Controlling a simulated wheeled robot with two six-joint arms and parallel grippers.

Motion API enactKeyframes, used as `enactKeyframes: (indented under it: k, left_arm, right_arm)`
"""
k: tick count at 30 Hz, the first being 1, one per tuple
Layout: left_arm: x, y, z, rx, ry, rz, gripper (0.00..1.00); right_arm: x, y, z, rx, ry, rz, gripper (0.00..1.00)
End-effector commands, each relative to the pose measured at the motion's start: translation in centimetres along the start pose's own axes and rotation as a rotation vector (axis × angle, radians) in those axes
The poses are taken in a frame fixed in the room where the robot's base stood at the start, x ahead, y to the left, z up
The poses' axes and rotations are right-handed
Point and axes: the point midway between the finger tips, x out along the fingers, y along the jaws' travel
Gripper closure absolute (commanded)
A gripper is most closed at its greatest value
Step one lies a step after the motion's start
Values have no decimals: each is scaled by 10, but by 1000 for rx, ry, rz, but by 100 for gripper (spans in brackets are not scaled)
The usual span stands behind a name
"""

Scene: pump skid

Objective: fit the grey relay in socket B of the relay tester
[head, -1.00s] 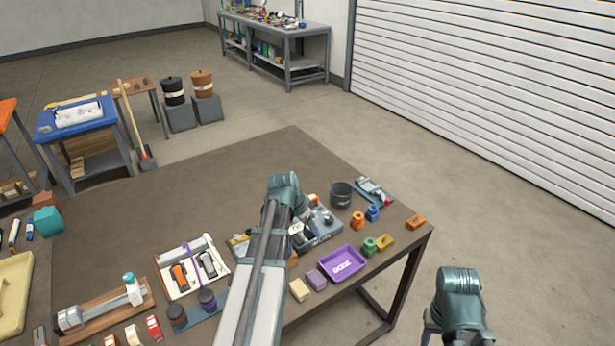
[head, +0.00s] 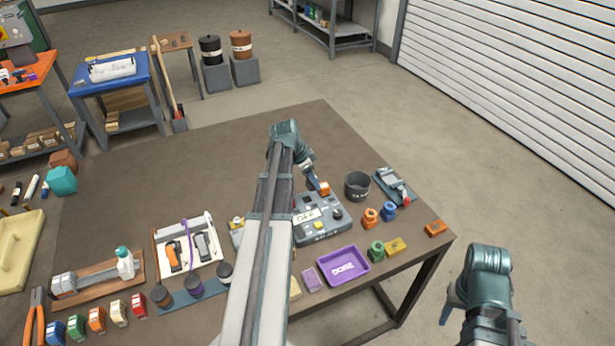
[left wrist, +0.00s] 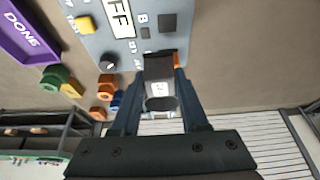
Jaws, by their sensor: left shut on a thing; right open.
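My left gripper (head: 317,182) is over the back edge of the relay tester (head: 332,227). In the left wrist view, my left gripper (left wrist: 161,75) is shut on a dark grey block with a white label, the grey relay (left wrist: 159,88). An orange part (left wrist: 177,60) shows just behind it; I cannot tell whether they touch. The tester's panel (left wrist: 100,42) carries a letter B beside a dark square (left wrist: 167,22), a yellow button (left wrist: 85,25) and a black knob (left wrist: 107,62). The relay appears apart from that square. My right gripper (head: 446,311) is off the table's right side, partly hidden, empty.
A purple DONE tray (head: 343,266) lies in front of the tester. A dark round bin (head: 357,186) stands to its right, with orange, blue and green pieces nearby. Racks and tools fill the left side. The table's back middle (head: 220,165) is clear.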

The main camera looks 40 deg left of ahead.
Motion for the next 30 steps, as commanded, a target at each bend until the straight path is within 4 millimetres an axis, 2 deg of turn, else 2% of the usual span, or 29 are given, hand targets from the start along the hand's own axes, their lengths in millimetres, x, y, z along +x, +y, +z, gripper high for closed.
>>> enactKeyframes:
  k: [1, 4, 14, 30]
  left_arm:
    - [-2, -10, 5, 3, 1, 1, 100]
    - [-5, -17, 12, 13, 3, 6, 100]
    - [0, -17, 15, 16, 3, 7, 100]
    - [38, -17, 30, 15, 3, 7, 100]
  right_arm:
    - [0, 0, 0, 0, 0, 0, 50]
    - [0, 0, 0, 0, 0, 0, 50]
    - [6, 0, 0, 0, 0, 0, 50]
    - [46, -4, -3, 0, 0, 0, 50]
